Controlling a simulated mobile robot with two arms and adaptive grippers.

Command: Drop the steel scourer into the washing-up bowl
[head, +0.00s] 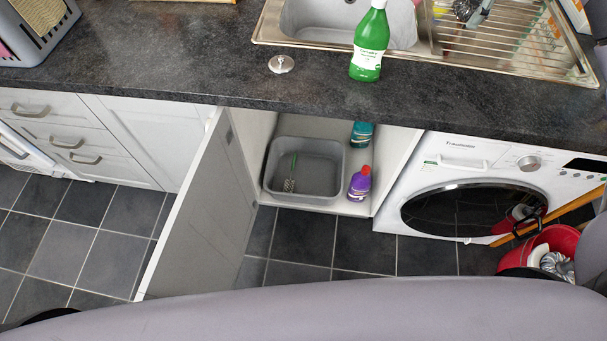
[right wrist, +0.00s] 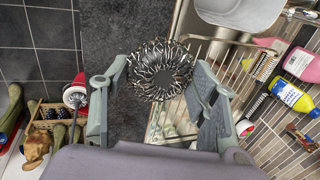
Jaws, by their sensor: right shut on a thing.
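The steel scourer (right wrist: 160,68), a round coil of shiny metal, shows in the right wrist view. My right gripper (right wrist: 160,77) is shut on it, with a grey finger on each side. It is above the dark worktop and the drainer's edge. The grey washing-up bowl (head: 275,165) stands inside the open cupboard under the sink in the head view. A green-handled brush (head: 291,172) is in the bowl. I cannot make out my right gripper clearly in the head view. My left gripper is in neither view.
The cupboard door (head: 205,215) stands open left of the bowl. A purple bottle (head: 359,184) and a teal bottle (head: 361,134) are at its right. A green bottle (head: 370,45) stands on the worktop (head: 180,60) above. A washing machine (head: 470,190) stands right of the cupboard.

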